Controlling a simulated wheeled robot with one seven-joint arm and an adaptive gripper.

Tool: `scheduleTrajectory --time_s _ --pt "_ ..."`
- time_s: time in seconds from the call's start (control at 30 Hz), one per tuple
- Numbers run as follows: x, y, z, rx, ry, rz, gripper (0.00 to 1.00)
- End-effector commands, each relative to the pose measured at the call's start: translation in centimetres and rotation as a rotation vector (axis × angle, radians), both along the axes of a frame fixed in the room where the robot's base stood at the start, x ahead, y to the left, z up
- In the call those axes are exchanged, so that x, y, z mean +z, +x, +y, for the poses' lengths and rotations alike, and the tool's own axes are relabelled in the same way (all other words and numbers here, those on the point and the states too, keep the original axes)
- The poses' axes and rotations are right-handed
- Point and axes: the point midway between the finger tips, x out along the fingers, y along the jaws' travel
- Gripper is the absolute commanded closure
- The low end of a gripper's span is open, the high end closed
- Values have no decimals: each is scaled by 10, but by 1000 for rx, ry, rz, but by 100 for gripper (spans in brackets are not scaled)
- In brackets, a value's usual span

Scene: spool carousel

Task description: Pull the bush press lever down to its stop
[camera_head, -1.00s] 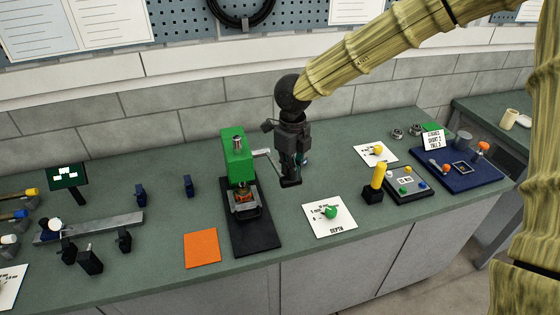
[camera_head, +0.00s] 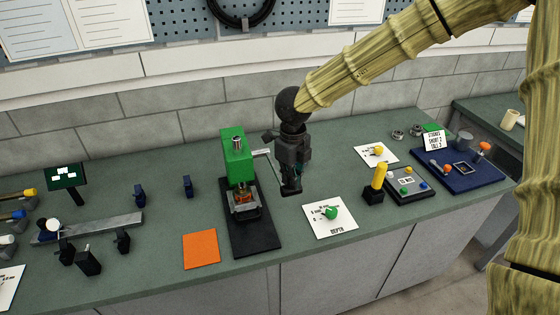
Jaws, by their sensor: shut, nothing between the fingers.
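The bush press (camera_head: 238,158) has a green body on a black base and stands mid-bench. Its thin grey lever (camera_head: 262,153) reaches out from the right side of the green head toward my gripper. My gripper (camera_head: 291,190) points down just right of the press, shut and empty. It hides the lever's outer end, so I cannot tell whether the two touch.
An orange mat (camera_head: 201,249) lies left of the press base. A white depth card with a green knob (camera_head: 331,212) lies right of it. A black block with a yellow post (camera_head: 378,178) stands further right. Bare bench shows behind the press.

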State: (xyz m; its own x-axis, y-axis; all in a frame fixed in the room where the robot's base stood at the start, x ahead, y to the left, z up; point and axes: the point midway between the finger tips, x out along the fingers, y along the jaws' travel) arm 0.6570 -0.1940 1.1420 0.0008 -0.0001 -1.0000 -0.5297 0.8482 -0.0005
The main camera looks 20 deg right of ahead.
Motion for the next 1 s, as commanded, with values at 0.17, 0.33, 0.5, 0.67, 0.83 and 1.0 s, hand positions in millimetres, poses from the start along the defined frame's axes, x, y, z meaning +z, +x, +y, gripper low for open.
scheduleTrajectory --time_s 0.17,0.33,0.5,0.67,0.83,1.0 --pt "-13 -1 0 0 0 1 100" --pt "-21 -1 0 -1 1 1 100" --pt "-22 -1 0 -1 1 0 100" --pt "-22 -1 0 -1 1 1 100" --pt "-27 0 0 -1 1 1 100" --pt "-37 1 0 -1 0 1 100"
